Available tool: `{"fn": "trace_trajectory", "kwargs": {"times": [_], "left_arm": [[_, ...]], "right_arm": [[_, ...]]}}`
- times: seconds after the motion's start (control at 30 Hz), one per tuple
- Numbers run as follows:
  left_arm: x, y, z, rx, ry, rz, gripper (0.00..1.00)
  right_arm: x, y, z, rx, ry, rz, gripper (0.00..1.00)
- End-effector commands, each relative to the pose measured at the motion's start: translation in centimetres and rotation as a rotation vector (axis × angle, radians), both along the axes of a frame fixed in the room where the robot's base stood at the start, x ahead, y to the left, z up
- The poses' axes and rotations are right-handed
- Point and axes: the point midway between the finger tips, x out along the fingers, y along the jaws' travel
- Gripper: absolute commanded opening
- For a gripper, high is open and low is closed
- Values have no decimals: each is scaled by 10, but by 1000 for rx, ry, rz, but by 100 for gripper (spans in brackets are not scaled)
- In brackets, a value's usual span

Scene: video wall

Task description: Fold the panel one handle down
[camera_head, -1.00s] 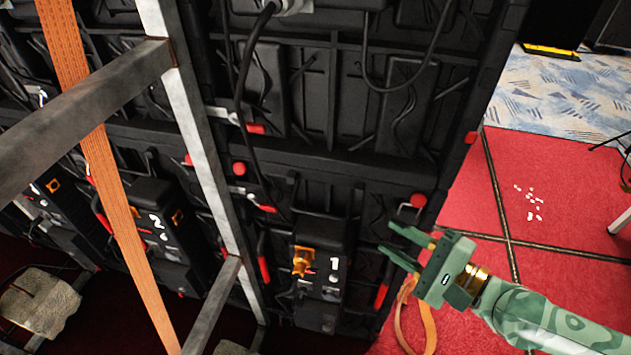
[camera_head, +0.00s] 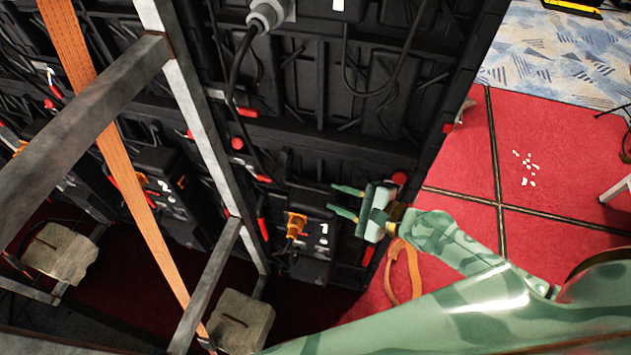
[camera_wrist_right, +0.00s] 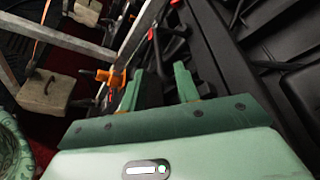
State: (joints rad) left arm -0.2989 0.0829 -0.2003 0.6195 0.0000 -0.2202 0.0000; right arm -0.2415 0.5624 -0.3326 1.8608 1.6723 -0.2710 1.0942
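Panel one is a black box marked with a white 1 (camera_head: 324,229), low on the back of the video wall. An orange plug (camera_head: 296,225) sits on its left face and also shows in the right wrist view (camera_wrist_right: 108,76). Which dark part on the box is its handle is hard to tell in the head view. In the right wrist view a dark curved bar with a red part (camera_wrist_right: 174,32) shows beyond the fingers. My right gripper (camera_head: 333,198) is open beside the box's upper right; its two fingers (camera_wrist_right: 160,74) are apart with nothing clearly between them. My left gripper is out of view.
A grey metal frame (camera_head: 190,110) and an orange strap (camera_head: 110,150) cross the left side. Weight blocks (camera_head: 240,320) sit at the frame's foot. A black cable (camera_head: 236,95) hangs on the wall. Red carpet (camera_head: 460,230) lies open at right.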

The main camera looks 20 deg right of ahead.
Motion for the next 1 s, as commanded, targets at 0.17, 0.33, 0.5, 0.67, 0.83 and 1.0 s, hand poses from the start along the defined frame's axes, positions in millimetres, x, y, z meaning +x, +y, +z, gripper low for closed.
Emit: {"fn": "trace_trajectory", "kwargs": {"times": [0.17,0.33,0.5,0.67,0.83,1.0], "left_arm": [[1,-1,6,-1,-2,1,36],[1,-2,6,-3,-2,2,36],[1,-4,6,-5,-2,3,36],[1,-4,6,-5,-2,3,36],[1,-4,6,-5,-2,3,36],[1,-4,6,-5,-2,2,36]], "right_arm": [[31,24,-10,3,-1,-1,32],[48,37,-17,0,2,0,32],[53,42,-20,-1,1,1,32],[53,42,-20,-1,1,1,32],[53,42,-19,-1,1,0,1],[53,42,-20,-1,1,0,0]]}}
